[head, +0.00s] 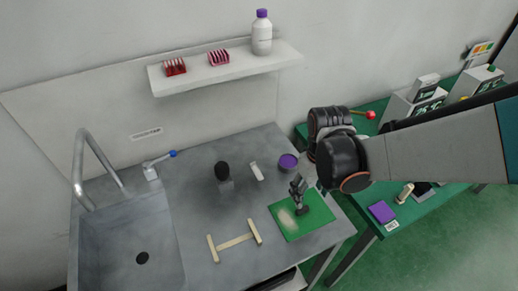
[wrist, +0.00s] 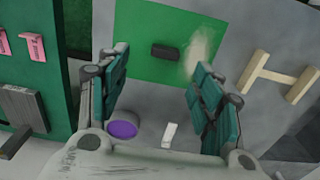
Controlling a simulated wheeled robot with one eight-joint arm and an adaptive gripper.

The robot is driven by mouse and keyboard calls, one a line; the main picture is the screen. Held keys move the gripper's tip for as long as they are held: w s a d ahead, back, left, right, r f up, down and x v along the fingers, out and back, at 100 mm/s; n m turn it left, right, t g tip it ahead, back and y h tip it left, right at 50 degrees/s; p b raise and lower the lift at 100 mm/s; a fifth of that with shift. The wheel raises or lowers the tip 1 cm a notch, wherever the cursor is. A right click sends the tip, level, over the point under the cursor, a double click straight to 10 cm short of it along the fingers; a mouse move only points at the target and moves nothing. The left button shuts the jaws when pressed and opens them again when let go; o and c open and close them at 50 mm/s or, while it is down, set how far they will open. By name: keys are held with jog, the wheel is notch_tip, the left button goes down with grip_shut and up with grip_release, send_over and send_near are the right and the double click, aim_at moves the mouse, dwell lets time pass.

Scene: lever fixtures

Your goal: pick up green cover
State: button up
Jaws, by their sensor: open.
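The green cover (head: 306,227) is a flat green square lying on the grey counter near its right front corner. In the wrist view the green cover (wrist: 140,67) fills the upper middle, with a small dark block like a handle (wrist: 165,51) on it and a pale smear to the right. My gripper (head: 299,192) is above the cover in the head view and hides part of it. In the wrist view my gripper (wrist: 161,60) is open, its two fingers apart with the dark block showing between and beyond them. Nothing is between the fingers; contact is not visible.
A purple round container (head: 288,161) and a white block (head: 257,172) sit behind the cover. A pale wooden H-shaped piece (head: 235,241) lies left of it. A dark knob (head: 222,171), a sink (head: 140,235) and a shelf (head: 225,70) are further off. A green table (head: 425,200) stands at right.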

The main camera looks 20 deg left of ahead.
aim_at(303, 209)
jog(key=f+b, duration=0.1)
jog(key=f, duration=0.1)
jog(key=f+b, duration=0.2)
jog(key=f, duration=0.1)
jog(key=f+b, duration=0.1)
jog(key=f, duration=0.1)
jog(key=shift+s+a+f, duration=0.25)
jog(key=shift+s+a, duration=0.15)
jog(key=shift+w+f+b, duration=0.1)
jog(key=shift+f+b, duration=0.25)
jog(key=shift+b, duration=0.05)
jog(key=shift+c, duration=0.2)
jog(key=c, duration=1.2)
